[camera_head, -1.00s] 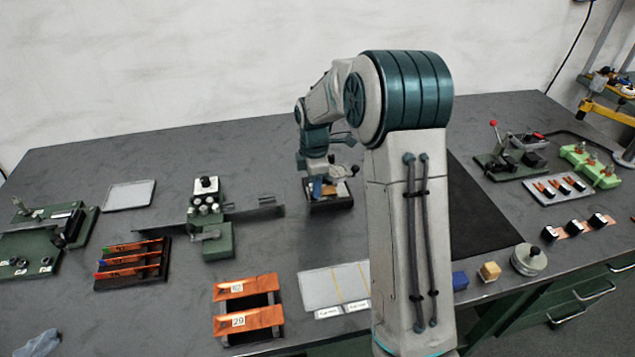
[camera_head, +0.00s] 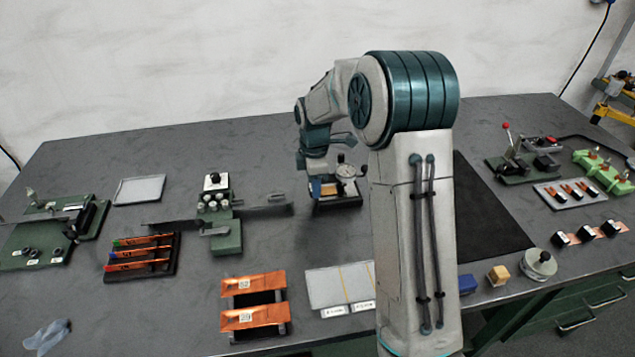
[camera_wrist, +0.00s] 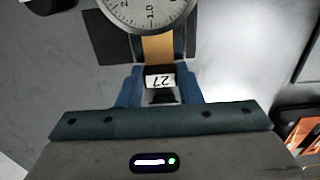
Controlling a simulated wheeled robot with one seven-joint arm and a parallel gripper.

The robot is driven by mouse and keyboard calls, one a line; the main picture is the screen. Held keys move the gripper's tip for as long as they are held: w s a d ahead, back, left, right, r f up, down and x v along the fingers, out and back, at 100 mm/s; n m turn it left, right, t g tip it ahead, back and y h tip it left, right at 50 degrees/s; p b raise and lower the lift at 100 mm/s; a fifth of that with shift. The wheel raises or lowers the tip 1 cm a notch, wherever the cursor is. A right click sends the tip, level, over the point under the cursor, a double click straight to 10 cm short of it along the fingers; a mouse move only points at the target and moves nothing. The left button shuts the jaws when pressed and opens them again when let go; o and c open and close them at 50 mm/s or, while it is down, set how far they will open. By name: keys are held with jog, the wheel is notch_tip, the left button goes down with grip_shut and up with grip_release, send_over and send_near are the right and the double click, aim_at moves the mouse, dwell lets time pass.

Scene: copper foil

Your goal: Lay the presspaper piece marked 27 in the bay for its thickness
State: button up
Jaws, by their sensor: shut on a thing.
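The presspaper piece (camera_wrist: 158,48), a tan strip with a white label reading 27, is in my gripper (camera_wrist: 160,93). In the wrist view the blue fingers are shut on its labelled end. Its far end reaches under the dial of a thickness gauge (camera_wrist: 149,12); whether the gauge touches it is hidden by the dial. In the head view the gauge (camera_head: 346,172) stands mid-table, with my gripper at its left side. A pale board (camera_head: 325,287) divided by yellow lines, with white labels at its front edge, lies nearer; my arm hides its right part and the labels are unreadable.
Copper pieces marked 52 and 29 (camera_head: 253,317) lie on a dark rack left of the board. A green fixture (camera_head: 228,236) with a long bar stands left of the gauge. A dark mat (camera_head: 485,215) lies right of my arm. Blue and wooden blocks (camera_head: 498,275) sit near the front edge.

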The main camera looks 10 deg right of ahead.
aim_at(310, 188)
jog(key=shift+a, duration=0.65)
jog(key=shift+r+p, duration=2.65)
jog(key=shift+r, duration=0.9)
jog(key=shift+s+f, duration=0.1)
